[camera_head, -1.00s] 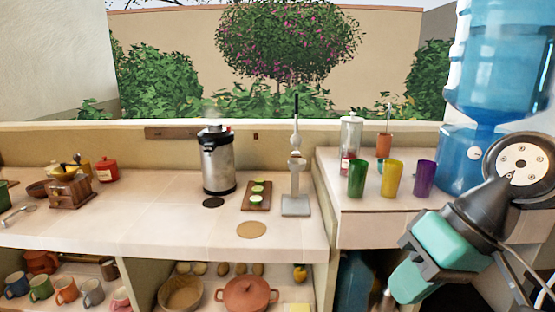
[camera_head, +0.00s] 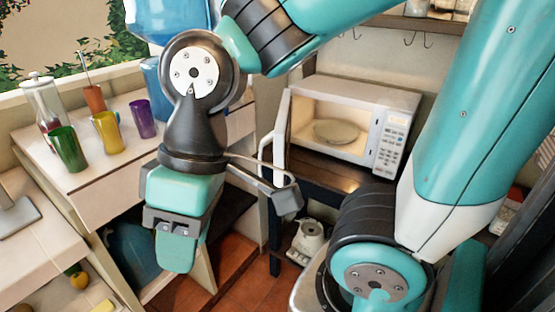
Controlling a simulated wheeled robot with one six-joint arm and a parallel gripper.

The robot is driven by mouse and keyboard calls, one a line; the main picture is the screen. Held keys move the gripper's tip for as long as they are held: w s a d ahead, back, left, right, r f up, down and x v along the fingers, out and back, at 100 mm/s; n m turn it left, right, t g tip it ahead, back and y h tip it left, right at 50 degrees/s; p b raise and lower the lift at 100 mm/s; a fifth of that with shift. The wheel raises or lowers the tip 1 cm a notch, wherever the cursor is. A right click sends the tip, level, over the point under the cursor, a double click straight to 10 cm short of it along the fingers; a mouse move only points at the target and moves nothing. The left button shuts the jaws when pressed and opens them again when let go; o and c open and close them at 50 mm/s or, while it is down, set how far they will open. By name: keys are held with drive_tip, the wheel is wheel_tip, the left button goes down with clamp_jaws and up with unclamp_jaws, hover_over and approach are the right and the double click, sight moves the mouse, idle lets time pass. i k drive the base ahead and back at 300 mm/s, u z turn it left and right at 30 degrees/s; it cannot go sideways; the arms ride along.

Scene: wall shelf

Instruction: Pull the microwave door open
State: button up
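The white microwave (camera_head: 375,100) stands on a dark shelf at the right of centre. Its door (camera_head: 282,130) stands open, swung out at the left side and seen nearly edge-on, with a light handle on it. A round plate (camera_head: 336,131) shows in the lit interior. My gripper (camera_head: 174,248) hangs pointing down, left of and nearer than the microwave, apart from the door. Its fingertips do not show clearly, so I cannot see whether they are apart or together. No object shows in it.
A green cup (camera_head: 68,150), a yellow cup (camera_head: 107,133) and a purple cup (camera_head: 142,119) stand on the left counter (camera_head: 100,178). A blue water bottle (camera_head: 165,20) is behind my wrist. A small white appliance (camera_head: 308,238) sits below the microwave. My arm covers the right side.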

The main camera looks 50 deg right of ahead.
sight(281, 135)
drive_tip(key=z, duration=0.9)
drive_tip(key=k, duration=0.8)
drive_tip(key=u, duration=0.85)
drive_tip(key=i, duration=0.5)
drive_tip(key=u, duration=0.05)
